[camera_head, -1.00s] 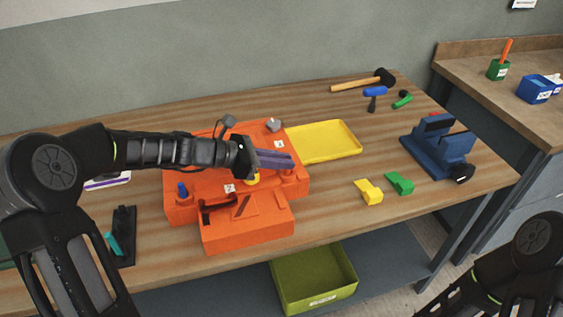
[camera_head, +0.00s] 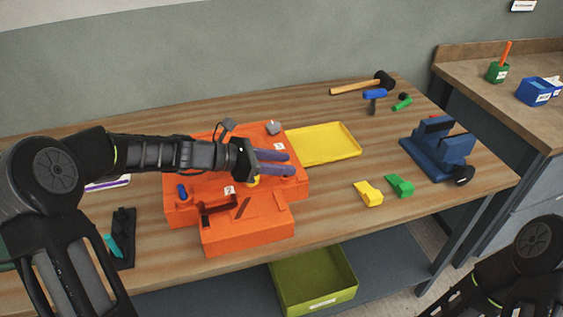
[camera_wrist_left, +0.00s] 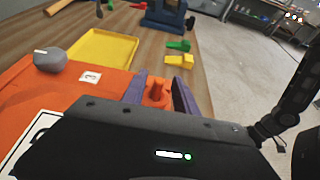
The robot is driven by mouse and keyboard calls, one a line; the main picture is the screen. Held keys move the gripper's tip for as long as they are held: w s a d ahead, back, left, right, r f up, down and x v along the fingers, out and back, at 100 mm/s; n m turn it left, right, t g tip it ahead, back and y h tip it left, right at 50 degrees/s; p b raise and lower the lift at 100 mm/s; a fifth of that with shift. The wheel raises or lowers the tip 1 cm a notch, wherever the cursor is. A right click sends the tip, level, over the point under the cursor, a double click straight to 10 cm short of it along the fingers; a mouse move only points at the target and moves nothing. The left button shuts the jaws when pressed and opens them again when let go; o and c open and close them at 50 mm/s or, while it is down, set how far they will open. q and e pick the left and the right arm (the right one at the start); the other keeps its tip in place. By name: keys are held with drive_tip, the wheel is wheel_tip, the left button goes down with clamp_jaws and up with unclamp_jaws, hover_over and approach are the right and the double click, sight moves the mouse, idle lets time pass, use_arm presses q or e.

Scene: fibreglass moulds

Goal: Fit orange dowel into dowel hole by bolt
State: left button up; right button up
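A grey rounded knob (camera_head: 273,127), perhaps the bolt head, is at the mould's back edge. My right arm shows at the lower right, its fingertips out of view.
A blue peg (camera_head: 182,191) stands on the mould's left. A mallet (camera_head: 362,84) lies at the back.

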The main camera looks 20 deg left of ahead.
use_arm(q)
drive_tip(key=shift+s+f, duration=0.15)
drive_tip(key=v, duration=1.2)
drive_tip(key=shift+r, duration=0.3)
